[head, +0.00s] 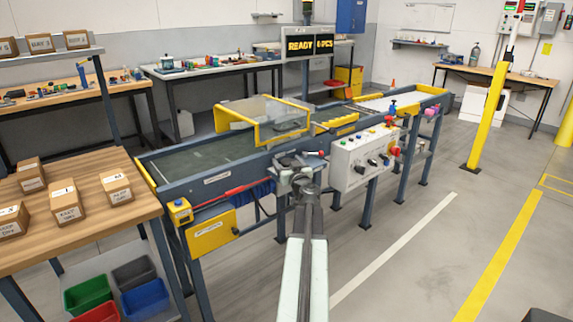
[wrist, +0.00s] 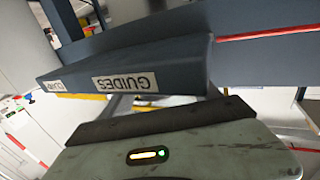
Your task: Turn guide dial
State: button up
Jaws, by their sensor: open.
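My arm reaches forward from the bottom of the head view, and my gripper (head: 297,168) is at the conveyor's near side, left of the white control panel (head: 365,155). It is open, and I see nothing held in it. A dark lever-like part with a red tip (head: 320,153) shows just beyond the gripper; I cannot tell whether it is the guide dial. In the wrist view a dark blue-grey housing (wrist: 190,55) carries an upside-down GUIDES label (wrist: 124,82). The dial itself is not clear in either view. My gripper's fingertips are not clear in the wrist view.
The conveyor (head: 200,150) has a clear-topped yellow guard (head: 268,115). A wooden table (head: 75,215) with several boxes stands at the left, coloured bins (head: 88,293) below it. A yellow post (head: 487,115) stands at the right. The floor right of my arm is open.

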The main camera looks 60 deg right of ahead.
jog(key=c, duration=1.4)
jog(key=shift+o, duration=0.2)
jog(key=shift+a, duration=0.25)
jog(key=shift+d, duration=0.2)
jog(key=shift+d+n+t+y, duration=0.15)
jog(key=shift+n+t+y, duration=0.7)
jog(key=shift+y, duration=0.25)
jog(key=n+t+y, duration=0.1)
jog(key=n+y, duration=0.1)
jog(key=y, duration=0.2)
jog(key=n+t+y, duration=0.1)
jog(key=n+y, duration=0.2)
jog(key=shift+d+t+y, duration=0.2)
jog(key=shift+t+y, duration=0.15)
jog(key=shift+y, duration=0.05)
jog(key=n+y, duration=0.2)
jog(key=y, duration=0.1)
jog(key=n+y, duration=0.2)
jog(key=y, duration=0.1)
jog(key=shift+w+n, duration=0.1)
jog(key=shift+n, duration=0.15)
jog(key=shift+a+n+g+y, duration=0.2)
jog(key=shift+n+g+y, duration=1)
jog(key=shift+y, duration=0.9)
jog(key=shift+r+n+y, duration=0.1)
jog(key=shift+n+y, duration=0.2)
